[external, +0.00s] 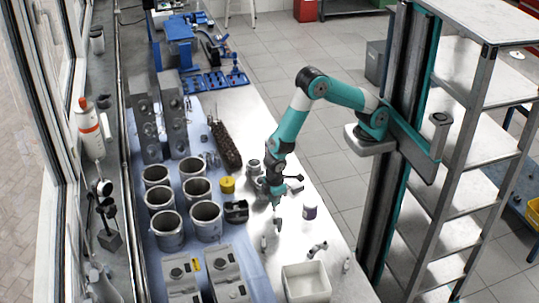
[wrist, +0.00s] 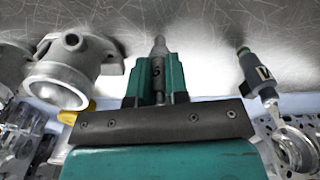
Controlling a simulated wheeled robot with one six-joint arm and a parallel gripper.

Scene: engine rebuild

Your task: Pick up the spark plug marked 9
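In the wrist view, a spark plug (wrist: 158,50) with a grey tip and a dark marked band stands between the two teal fingers of my gripper (wrist: 158,78). The fingers sit close against both its sides and look shut on it. Its mark is partly shaded and I cannot read it surely. In the external view my gripper (external: 277,204) is low over the bench, with a small plug (external: 278,224) directly below it. A second spark plug (wrist: 260,75), with a green end and a pale label with a dark mark, is apart to the right in the wrist view.
Small parts (external: 263,243) and (external: 318,249) lie near a white bin (external: 306,285) on the bench. Metal cylinders (external: 205,220) and a yellow part (external: 227,184) are left. A grey housing (wrist: 75,65) is close left.

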